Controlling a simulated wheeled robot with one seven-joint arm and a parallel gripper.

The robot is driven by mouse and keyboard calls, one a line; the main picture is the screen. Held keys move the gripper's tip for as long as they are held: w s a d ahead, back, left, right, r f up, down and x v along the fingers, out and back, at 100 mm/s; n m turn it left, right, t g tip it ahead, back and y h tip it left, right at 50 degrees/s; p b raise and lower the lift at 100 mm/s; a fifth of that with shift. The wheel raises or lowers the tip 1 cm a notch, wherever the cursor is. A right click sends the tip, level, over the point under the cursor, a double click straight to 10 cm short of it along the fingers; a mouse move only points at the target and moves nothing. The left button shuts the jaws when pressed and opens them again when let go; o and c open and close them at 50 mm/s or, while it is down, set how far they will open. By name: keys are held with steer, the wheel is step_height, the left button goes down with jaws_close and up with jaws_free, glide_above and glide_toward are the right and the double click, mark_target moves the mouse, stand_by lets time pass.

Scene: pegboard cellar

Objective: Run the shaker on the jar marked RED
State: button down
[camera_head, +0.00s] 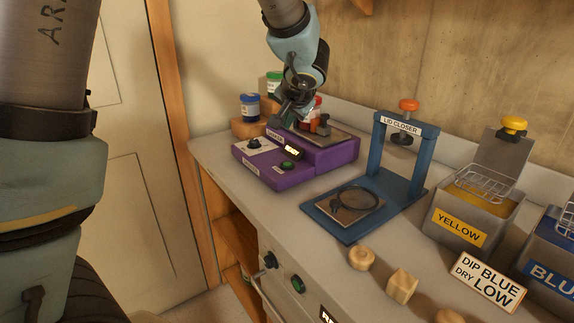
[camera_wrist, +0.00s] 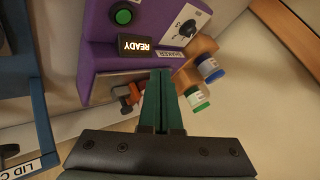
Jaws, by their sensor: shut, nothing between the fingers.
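The purple shaker (camera_head: 328,157) stands on the bench with a knob (camera_head: 254,143) and a green button (camera_head: 287,166). Its display (camera_wrist: 136,45) reads READY in the wrist view. A red jar (camera_head: 317,102) shows partly behind my gripper, over the shaker's plate; its label is unreadable. An orange-red clamp part (camera_head: 322,124) is beside it, and shows in the wrist view (camera_wrist: 133,93); whether it grips the jar is unclear. My gripper (camera_head: 287,119) is shut and empty, above the shaker's back part. Its fingers (camera_wrist: 160,75) also show in the wrist view.
A blue-lidded jar (camera_head: 250,104) and a green-lidded jar (camera_head: 273,82) stand left of and behind the shaker. The blue lid closer (camera_head: 373,160) stands to the right. Yellow (camera_head: 459,233) and blue (camera_head: 547,284) dip tanks, a sign (camera_head: 488,282) and wooden pieces (camera_head: 402,285) are farther right.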

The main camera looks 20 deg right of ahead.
steer(key=b, duration=0.5)
glide_above(287, 165)
steer(key=f, duration=0.7)
steer(key=shift+s+f, duration=0.15)
steer(key=shift+s, duration=0.05)
steer(key=shift+f+b, duration=0.75)
steer(key=shift+b, duration=0.35)
